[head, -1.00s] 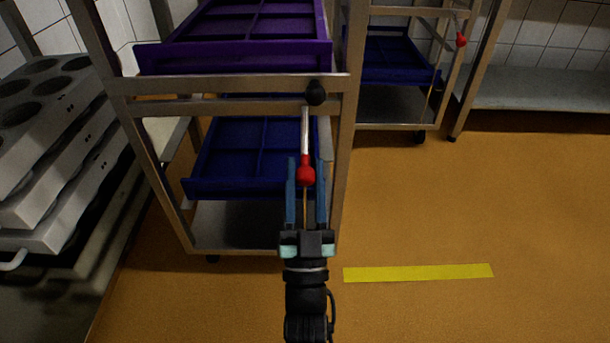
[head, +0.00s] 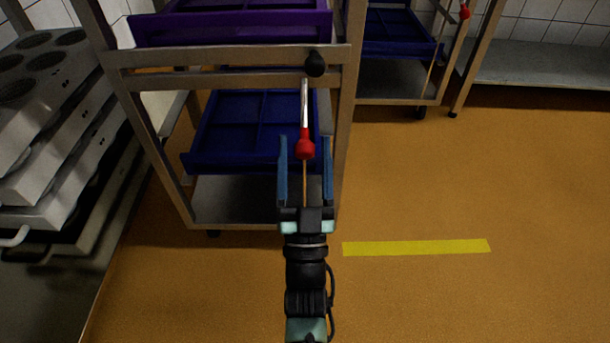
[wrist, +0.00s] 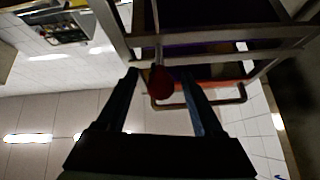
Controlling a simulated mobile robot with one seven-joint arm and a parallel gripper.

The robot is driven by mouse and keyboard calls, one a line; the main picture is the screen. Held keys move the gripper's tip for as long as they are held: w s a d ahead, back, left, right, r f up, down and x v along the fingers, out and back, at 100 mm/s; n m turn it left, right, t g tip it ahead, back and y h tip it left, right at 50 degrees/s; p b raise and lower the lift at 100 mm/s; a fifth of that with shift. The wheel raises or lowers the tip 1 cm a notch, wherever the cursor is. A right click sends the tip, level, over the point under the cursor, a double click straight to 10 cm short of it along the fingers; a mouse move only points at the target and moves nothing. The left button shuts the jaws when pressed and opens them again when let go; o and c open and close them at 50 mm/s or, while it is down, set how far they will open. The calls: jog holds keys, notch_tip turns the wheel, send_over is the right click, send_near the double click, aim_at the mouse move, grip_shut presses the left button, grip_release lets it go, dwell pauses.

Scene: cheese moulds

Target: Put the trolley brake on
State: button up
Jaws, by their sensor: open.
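The metal trolley (head: 345,150) stands in front of me. Its brake lever (head: 304,103) hangs down from a black pivot (head: 315,64) on the upper front rail and ends in a red knob (head: 304,149). My gripper (head: 304,140) is open, with one blue finger on each side of the knob in the head view. In the wrist view the red knob (wrist: 161,83) shows between the tips of my open gripper (wrist: 160,76). I cannot tell whether a finger touches it.
The trolley carries a purple tray (head: 235,29) and a blue tray (head: 215,165). A stack of grey moulds (head: 50,160) stands at the left. A second trolley (head: 400,100) with a red knob (head: 465,12) stands behind. The floor at the right is clear around a yellow strip (head: 415,247).

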jog(key=p+v, duration=0.3)
jog(key=v, duration=0.9)
jog(key=shift+s, duration=0.2)
jog(key=shift+f, duration=0.15)
